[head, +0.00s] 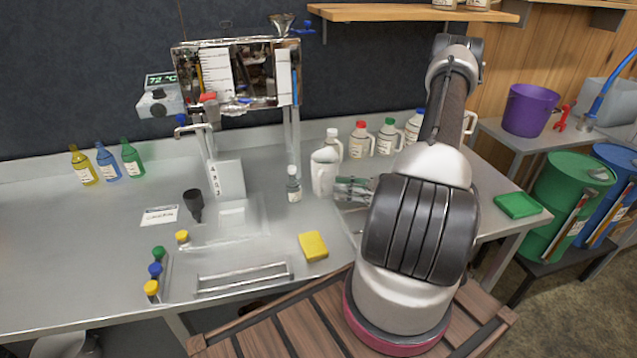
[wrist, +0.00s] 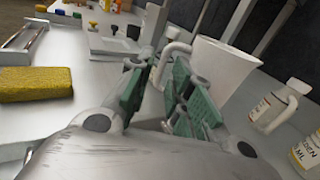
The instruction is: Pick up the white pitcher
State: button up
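The white pitcher (head: 323,172) stands upright on the metal counter, left of my gripper (head: 352,188) in the head view. The pitcher is not lifted.
A small labelled bottle (head: 294,184) stands left of the pitcher. Several jugs with coloured caps, including a red-capped one (head: 360,140), stand behind. A yellow sponge (head: 313,246) lies in front, near a metal rack (head: 243,278). The evaporator (head: 240,75) is behind left.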

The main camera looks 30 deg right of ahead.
aim_at(319, 195)
jog(key=shift+w+f+m+t, duration=0.1)
jog(key=shift+f+m+t, duration=0.2)
jog(key=shift+f, duration=0.05)
jog(key=x, duration=0.7)
jog(key=shift+w+f, duration=0.25)
jog(key=shift+w, duration=0.05)
grip_shut()
